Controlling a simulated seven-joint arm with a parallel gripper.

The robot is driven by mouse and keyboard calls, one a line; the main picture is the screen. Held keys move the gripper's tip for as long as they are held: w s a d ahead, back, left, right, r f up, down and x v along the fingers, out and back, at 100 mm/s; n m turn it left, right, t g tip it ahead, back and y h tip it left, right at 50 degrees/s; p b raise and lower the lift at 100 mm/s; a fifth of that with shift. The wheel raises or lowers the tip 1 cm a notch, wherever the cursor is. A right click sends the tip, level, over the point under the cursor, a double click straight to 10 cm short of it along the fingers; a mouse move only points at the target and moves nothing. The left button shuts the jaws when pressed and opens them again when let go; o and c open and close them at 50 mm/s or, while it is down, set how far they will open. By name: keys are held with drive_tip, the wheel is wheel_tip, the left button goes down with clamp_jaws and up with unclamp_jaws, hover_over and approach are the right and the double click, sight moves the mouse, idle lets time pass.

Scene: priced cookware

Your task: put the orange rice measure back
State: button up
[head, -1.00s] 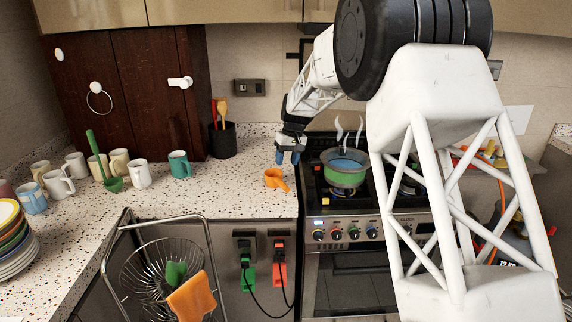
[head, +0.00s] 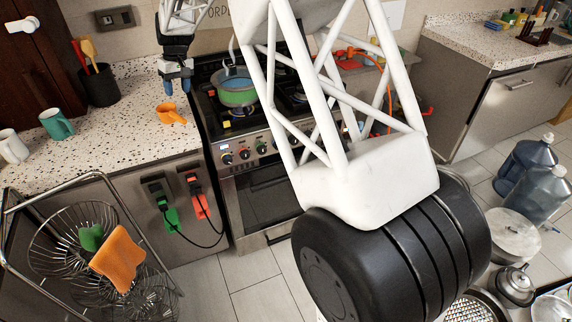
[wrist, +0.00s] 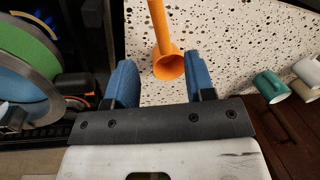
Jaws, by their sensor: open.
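The orange rice measure (head: 171,113) sits on the speckled counter (head: 120,140), near its right edge beside the stove. In the wrist view the orange rice measure (wrist: 168,62) shows its round cup between my fingertips, with its handle reaching to the top of the picture. My gripper (head: 177,84) is above and just behind the measure. Its blue fingers are apart, one on each side of the cup in the wrist view (wrist: 163,82), and hold nothing. Whether they touch the measure cannot be told.
The stove (head: 247,150) with a green pot (head: 236,93) stands right of the measure. A teal mug (head: 57,124) and a black utensil holder (head: 99,87) stand to the left. A wire basket (head: 75,235) is in front. Large bottles and pans lie on the floor at right.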

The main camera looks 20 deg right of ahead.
drive_tip(key=s+d+r+m+t, duration=0.1)
drive_tip(key=s+d+r, duration=0.25)
drive_tip(key=s, duration=0.55)
drive_tip(key=s+d+r+h, duration=0.1)
drive_tip(key=s+d+r, duration=0.3)
drive_tip(key=s, duration=0.5)
drive_tip(key=s+d+r+m+t, duration=0.1)
drive_tip(key=s+d+r, duration=0.1)
drive_tip(key=s+r, duration=0.5)
drive_tip(key=s+d+f, duration=0.1)
drive_tip(key=s+f, duration=0.1)
drive_tip(key=s, duration=0.8)
drive_tip(key=s+d+f+m+h, duration=0.1)
drive_tip(key=s+d+f, duration=0.1)
drive_tip(key=s, duration=0.9)
drive_tip(key=s+d+f+m+t, duration=0.1)
drive_tip(key=s+d+f, duration=0.1)
drive_tip(key=s, duration=0.8)
drive_tip(key=shift+s+f, duration=0.25)
drive_tip(key=shift+f, duration=0.4)
